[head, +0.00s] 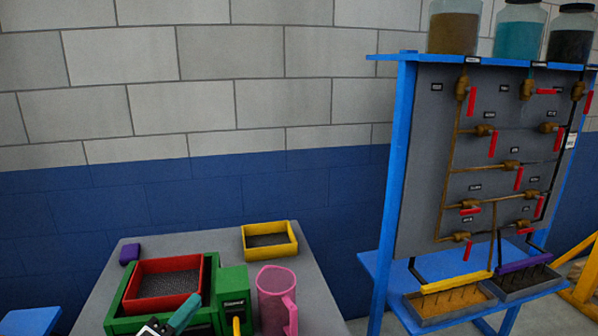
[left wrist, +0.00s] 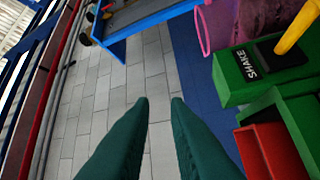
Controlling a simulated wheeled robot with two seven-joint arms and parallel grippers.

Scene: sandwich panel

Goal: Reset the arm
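My left gripper (head: 186,310) shows at the bottom edge of the head view, in front of the green machine (head: 232,283) with its red-rimmed tray (head: 166,283). In the left wrist view its two dark teal fingers (left wrist: 160,101) stand apart with nothing between them, so it is open and empty. My right gripper shows in neither view.
A pink pitcher (head: 276,300), a yellow-rimmed tray (head: 270,240) and a purple block (head: 129,254) are on the grey table (head: 215,243). A blue-framed panel (head: 400,155) with pipes, red valve handles and jars stands at the right. Yellow (head: 447,284) and purple (head: 523,261) bars cross trays below it.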

